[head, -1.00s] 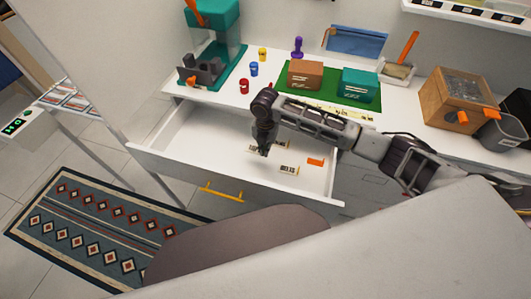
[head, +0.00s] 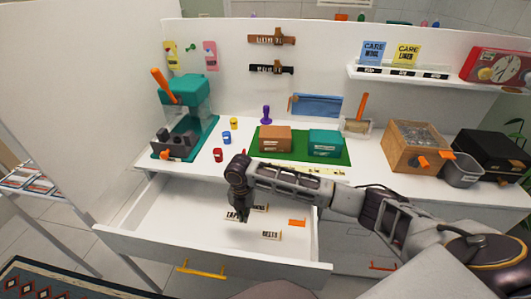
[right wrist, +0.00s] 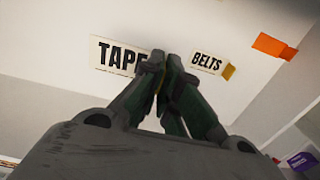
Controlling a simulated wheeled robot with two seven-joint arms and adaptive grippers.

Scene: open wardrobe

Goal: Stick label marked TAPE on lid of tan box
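The tan box (head: 275,143), with its lid on, stands on the green mat (head: 300,160) on the counter. The white TAPE label (head: 233,216) is at the drawer, below my right gripper (head: 242,218). In the right wrist view the TAPE label (right wrist: 115,56) looks larger than the BELTS label (right wrist: 207,63). My right gripper's fingertips (right wrist: 167,66) are nearly together at the TAPE label's right end, with a bit of yellow tab between them. They hide its last letter's edge. Whether the label is clear of the drawer floor is hard to tell. My left gripper is out of view.
The open drawer (head: 160,240) also holds another label, partly hidden, and an orange piece (head: 297,222). A teal box (head: 325,144) stands right of the tan box. Small coloured pots and a teal machine (head: 188,115) are at left, a wooden box (head: 415,147) at right.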

